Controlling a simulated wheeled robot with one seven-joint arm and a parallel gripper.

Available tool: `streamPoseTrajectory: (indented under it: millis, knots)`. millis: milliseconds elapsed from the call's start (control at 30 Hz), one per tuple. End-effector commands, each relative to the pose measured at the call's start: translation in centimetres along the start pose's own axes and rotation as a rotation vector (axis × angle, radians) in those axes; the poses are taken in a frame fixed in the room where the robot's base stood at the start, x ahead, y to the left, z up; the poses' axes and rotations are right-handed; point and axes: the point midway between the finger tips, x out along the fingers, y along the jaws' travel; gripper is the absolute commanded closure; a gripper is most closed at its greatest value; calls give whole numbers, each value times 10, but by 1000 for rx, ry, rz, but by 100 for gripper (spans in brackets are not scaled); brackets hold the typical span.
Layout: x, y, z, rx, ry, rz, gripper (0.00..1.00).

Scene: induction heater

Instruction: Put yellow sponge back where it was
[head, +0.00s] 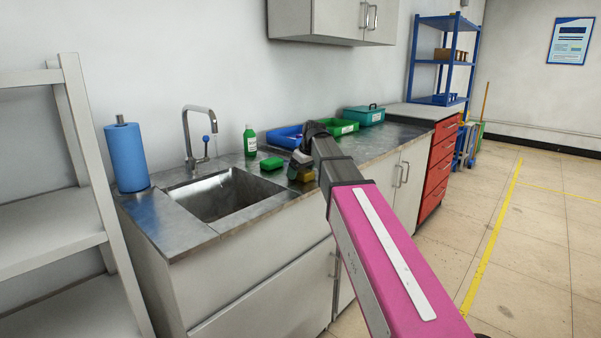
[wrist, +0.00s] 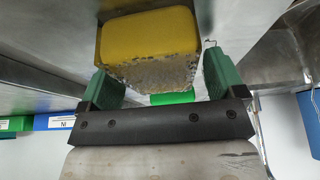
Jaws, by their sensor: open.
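The yellow sponge (wrist: 148,38) fills the upper middle of the wrist view, with a rough grey-brown lower side. It lies between and just beyond the two green fingers of my gripper (wrist: 160,76). In the head view my gripper (head: 298,167) is low over the metal counter, right of the sink. A little of the yellow sponge (head: 306,175) shows there, mostly hidden by my gripper and arm.
A green sponge (head: 271,163) and a green bottle (head: 250,141) stand by the sink (head: 212,204). A blue bin (head: 284,137), a green bin (head: 346,127) and a teal box (head: 363,116) line the wall. A tap (head: 187,135) and blue roll (head: 126,157) are left.

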Motion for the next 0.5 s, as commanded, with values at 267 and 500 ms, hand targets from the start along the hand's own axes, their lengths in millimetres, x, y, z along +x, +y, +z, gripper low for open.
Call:
streamPoseTrajectory:
  millis: [267, 500]
  knots:
    - [-40, 0, 0, 1, 2, 2, 11]
    - [-83, 0, 0, 0, 2, 2, 11]
